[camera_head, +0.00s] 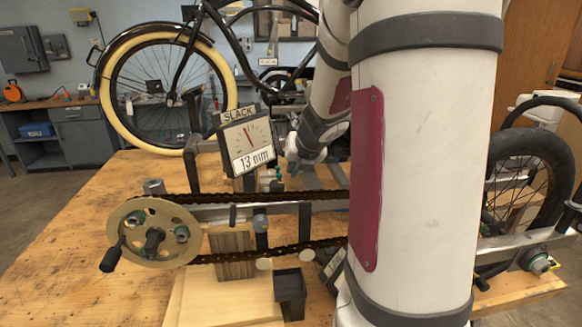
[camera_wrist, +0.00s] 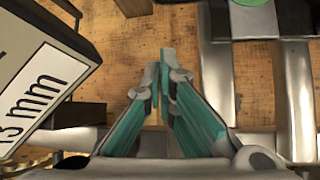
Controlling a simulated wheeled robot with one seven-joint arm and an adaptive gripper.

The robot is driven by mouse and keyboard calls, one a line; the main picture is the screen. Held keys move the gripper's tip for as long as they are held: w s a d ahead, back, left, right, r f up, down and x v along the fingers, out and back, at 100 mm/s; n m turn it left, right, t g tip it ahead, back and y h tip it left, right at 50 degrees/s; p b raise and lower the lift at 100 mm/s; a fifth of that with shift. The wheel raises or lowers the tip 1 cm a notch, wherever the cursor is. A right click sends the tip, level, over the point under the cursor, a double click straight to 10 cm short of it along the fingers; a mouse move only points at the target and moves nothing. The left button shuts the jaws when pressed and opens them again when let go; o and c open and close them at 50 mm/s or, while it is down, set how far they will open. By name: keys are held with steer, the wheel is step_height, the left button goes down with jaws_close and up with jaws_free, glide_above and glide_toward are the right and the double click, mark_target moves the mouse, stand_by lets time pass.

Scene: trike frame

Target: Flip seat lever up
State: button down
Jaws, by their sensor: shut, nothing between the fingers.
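My gripper (camera_head: 278,174) hangs just above the trike frame's rail (camera_head: 330,208), behind the upper chain run. In the wrist view its teal fingers (camera_wrist: 165,62) are together at the tips with nothing between them. The seat lever cannot be picked out with certainty. A dark upright bar (camera_head: 192,168) stands to the left of the gripper, and a short dark peg (camera_head: 233,215) sits on the rail. My arm hides the middle and right of the frame. Silver frame tubes (camera_wrist: 216,75) lie to the right of the fingers in the wrist view, apart from them.
A slack gauge (camera_head: 246,145) reading 13 mm stands close left of my gripper; it also fills the left of the wrist view (camera_wrist: 40,75). The crank wheel (camera_head: 155,232) and chain (camera_head: 300,249) are in front. The wooden bench (camera_head: 80,240) is clear at left.

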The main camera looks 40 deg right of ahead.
steer(key=b+x, duration=0.4)
steer(key=x, duration=0.4)
steer(key=shift+w+d+r+p, duration=0.1)
steer(key=shift+d+r+p, duration=0.15)
steer(key=shift+r+p, duration=0.75)
steer(key=shift+w+d+r+p, duration=0.1)
steer(key=shift+d+r+p, duration=0.15)
steer(key=shift+r+p, duration=0.7)
steer(key=shift+r+m+t+y+b, duration=0.3)
steer(key=shift+r+t+y+b, duration=0.1)
steer(key=shift+r+y, duration=0.1)
steer(key=r+t+y, duration=0.1)
steer(key=r+m+t+p, duration=0.1)
steer(key=shift+s+d+r+y, duration=0.2)
steer(key=shift+r+y, duration=0.2)
steer(key=shift+d+r, duration=0.1)
